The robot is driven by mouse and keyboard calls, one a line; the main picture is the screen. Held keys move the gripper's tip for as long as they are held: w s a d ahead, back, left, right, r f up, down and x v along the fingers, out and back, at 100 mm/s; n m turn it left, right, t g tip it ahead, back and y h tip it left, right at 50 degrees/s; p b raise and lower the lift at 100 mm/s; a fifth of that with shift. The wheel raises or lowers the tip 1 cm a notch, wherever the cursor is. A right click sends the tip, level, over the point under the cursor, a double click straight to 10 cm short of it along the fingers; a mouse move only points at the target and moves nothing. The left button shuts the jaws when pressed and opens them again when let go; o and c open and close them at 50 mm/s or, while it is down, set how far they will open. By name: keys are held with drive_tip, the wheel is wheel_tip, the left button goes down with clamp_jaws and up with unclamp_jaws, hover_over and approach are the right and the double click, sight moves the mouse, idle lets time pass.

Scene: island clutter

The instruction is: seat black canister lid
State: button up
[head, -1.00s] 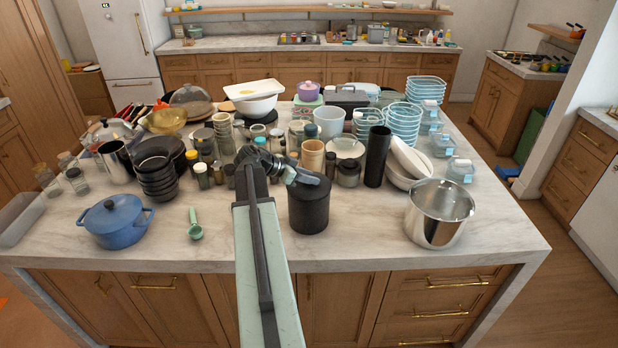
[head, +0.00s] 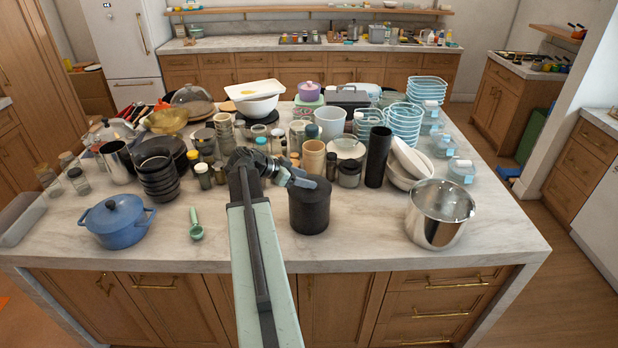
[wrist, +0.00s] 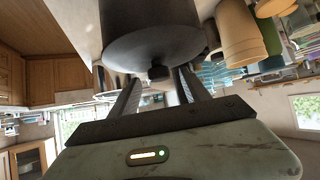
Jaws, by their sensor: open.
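The black canister (head: 309,212) stands upright on the island's front part, right of my arm. Its dark round lid (wrist: 152,46) fills the top of the wrist view, with a small knob (wrist: 159,73) at its centre. The lid lies on the canister; I cannot tell whether it is fully down. My gripper (head: 306,183) is at the canister's top in the head view. In the wrist view its fingers (wrist: 159,84) are apart, one on each side of the knob, with space visible between. My gripper partly hides the lid in the head view.
A steel pot (head: 437,222) stands to the right and a blue pot (head: 114,220) to the left. Crowded jars and a tan cylinder (head: 313,158) stand behind the canister. The counter's front strip is mostly clear.

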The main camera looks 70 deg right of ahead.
drive_tip(key=p+v, duration=0.2)
drive_tip(key=v, duration=0.3)
drive_tip(key=shift+r, duration=0.15)
drive_tip(key=shift+a, duration=0.1)
drive_tip(key=shift+w, duration=0.1)
